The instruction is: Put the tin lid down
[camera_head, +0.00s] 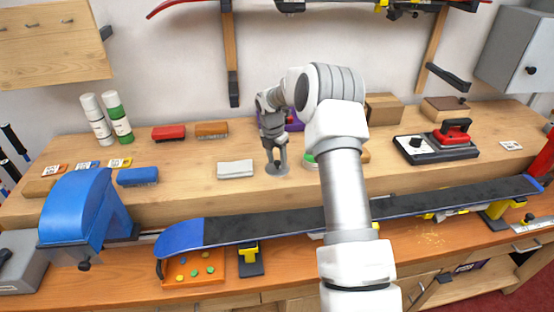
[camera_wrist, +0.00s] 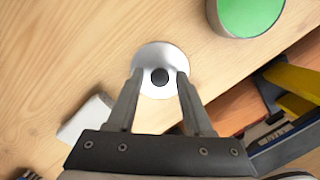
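The tin lid (camera_wrist: 148,55) is a silver disc with a black knob (camera_wrist: 160,77) at its centre. In the head view the lid (camera_head: 277,171) appears to lie flat on the raised wooden shelf. My gripper (camera_wrist: 160,74) is over the lid, with one finger on each side of the knob. The fingers are apart, with visible gaps between them and the knob. In the head view my gripper (camera_head: 276,160) points down at the lid and hides part of it. A round tin with a green top (camera_wrist: 250,12) stands nearby; my arm partly hides it in the head view (camera_head: 309,158).
A pale grey block (camera_head: 235,169) lies left of the lid. A ski or board (camera_head: 270,226) runs along the lower bench in front. Bare shelf lies around the lid.

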